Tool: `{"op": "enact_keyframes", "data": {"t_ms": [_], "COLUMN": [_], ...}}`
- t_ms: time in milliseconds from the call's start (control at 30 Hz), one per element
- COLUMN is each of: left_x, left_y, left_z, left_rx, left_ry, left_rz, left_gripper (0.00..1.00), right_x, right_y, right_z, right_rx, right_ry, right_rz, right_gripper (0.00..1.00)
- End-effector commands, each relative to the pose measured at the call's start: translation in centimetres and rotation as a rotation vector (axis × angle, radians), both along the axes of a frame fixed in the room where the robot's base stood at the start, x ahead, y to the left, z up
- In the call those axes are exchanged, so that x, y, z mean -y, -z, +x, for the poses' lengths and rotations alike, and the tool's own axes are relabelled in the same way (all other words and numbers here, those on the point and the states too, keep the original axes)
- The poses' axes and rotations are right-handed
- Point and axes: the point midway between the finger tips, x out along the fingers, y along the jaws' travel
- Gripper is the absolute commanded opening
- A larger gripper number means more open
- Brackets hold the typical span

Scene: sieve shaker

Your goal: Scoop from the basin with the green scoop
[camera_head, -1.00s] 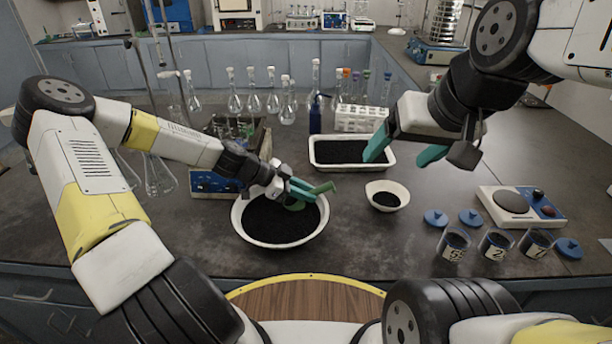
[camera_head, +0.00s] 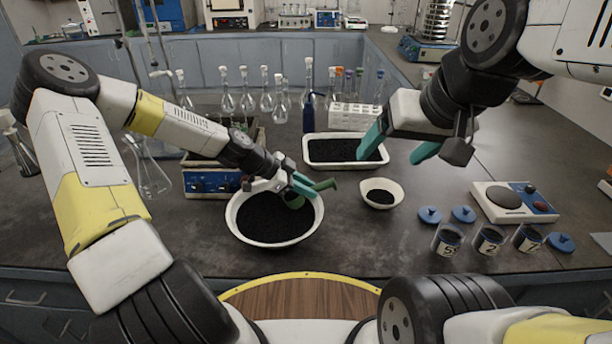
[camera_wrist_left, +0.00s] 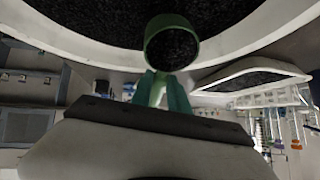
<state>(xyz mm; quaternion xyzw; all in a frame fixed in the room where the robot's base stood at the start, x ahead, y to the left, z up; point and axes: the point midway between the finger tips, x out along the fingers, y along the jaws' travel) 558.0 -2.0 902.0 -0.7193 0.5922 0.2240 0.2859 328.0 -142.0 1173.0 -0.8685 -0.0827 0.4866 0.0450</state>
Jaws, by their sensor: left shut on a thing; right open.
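The green scoop (camera_head: 322,184) is held by its handle in my left gripper (camera_head: 300,187), over the right side of the basin. In the left wrist view the scoop's round cup (camera_wrist_left: 171,43) shows dark granular material inside its rim; whether it holds this or lies in front of it I cannot tell. The white basin (camera_head: 233,222) holds a bed of black granules. The jaws of my left gripper (camera_wrist_left: 160,90) are shut on the handle.
The white tray (camera_head: 309,158) of black granules stands behind the basin. A small white bowl (camera_head: 398,190) with black granules stands right of it. Glass flasks (camera_head: 247,103) stand behind.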

Motion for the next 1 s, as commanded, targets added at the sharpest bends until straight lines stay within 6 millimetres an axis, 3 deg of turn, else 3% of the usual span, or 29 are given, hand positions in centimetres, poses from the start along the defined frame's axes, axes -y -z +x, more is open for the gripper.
{"op": "enact_keyframes", "data": {"t_ms": [700, 1000], "left_x": [1.7, 1.8], "left_y": [-1.6, -1.8], "left_z": [0.1, 0.2], "left_rx": [-0.020, -0.029], "left_ry": [0.007, 0.000], "left_rz": [0.325, 0.389], "left_gripper": [0.00, 0.00], "right_x": [0.0, 0.0], "right_y": [0.0, 0.0], "right_z": [0.0, 0.0], "right_rx": [0.000, 0.000], "right_ry": [0.000, 0.000], "right_rz": [0.000, 0.000], "right_gripper": [0.79, 0.79]}}
